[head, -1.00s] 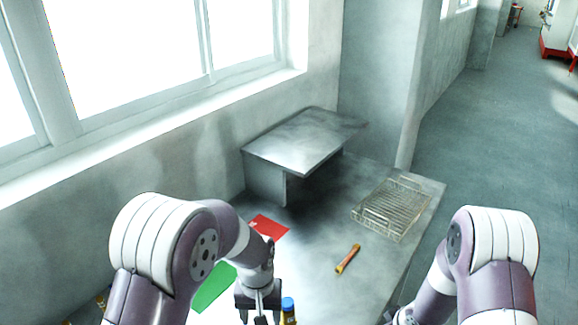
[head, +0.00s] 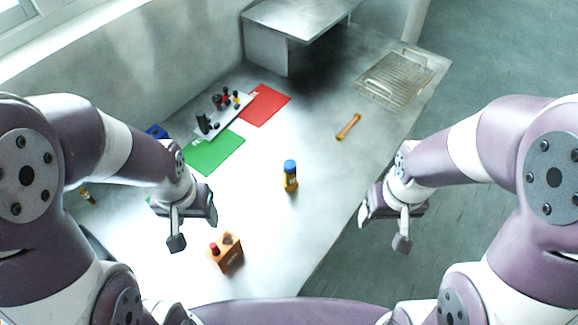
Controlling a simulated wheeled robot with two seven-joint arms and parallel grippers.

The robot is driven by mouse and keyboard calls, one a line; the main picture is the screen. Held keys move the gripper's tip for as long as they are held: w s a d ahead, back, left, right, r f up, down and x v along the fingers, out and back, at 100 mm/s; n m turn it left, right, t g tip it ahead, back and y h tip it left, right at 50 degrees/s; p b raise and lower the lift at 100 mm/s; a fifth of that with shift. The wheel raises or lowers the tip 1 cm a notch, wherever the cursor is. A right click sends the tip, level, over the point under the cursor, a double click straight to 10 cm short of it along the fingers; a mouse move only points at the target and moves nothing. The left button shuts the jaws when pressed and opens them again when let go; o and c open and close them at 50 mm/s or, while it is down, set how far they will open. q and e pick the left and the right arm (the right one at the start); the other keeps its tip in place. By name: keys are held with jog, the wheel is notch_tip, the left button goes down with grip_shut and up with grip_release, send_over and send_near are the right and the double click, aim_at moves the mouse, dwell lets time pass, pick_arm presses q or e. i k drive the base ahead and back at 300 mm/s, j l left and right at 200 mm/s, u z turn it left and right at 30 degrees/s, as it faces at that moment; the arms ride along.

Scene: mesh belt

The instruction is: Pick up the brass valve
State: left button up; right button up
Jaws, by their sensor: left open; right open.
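No object in the head view is clearly a brass valve. A small orange-brown, rod-like piece (head: 348,126) with thicker ends lies on the table right of centre. A small yellow-brown and dark piece (head: 87,195) lies at the far left, partly beside my arm. Either could be brass; they are too small to tell. My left gripper (head: 193,222) is open and empty above the table, left of centre, between those two pieces. My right gripper (head: 385,226) is open and empty near the table's right edge, below the rod-like piece in the picture and apart from it.
A blue-capped yellow bottle (head: 290,177) stands mid-table. An orange block (head: 226,254) with a red knob is nearer me. Green (head: 214,155) and red (head: 264,106) mats lie beside a white tray (head: 240,104) of dark parts. A wire basket (head: 370,88) and raised metal shelf (head: 300,18) are behind.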

aim_at(290, 182)
jog(key=i+l+u, duration=0.15)
jog(key=u, duration=0.35)
jog(key=i+l+u, duration=0.1)
jog(key=l+u, duration=0.2)
jog(key=u, duration=0.2)
jog(key=i+l+u, duration=0.1)
jog(key=l, duration=0.55)
jog(key=i+l+u, duration=0.15)
jog(key=l, duration=0.45)
jog(key=i+l+u, duration=0.1)
jog(key=l, duration=0.55)
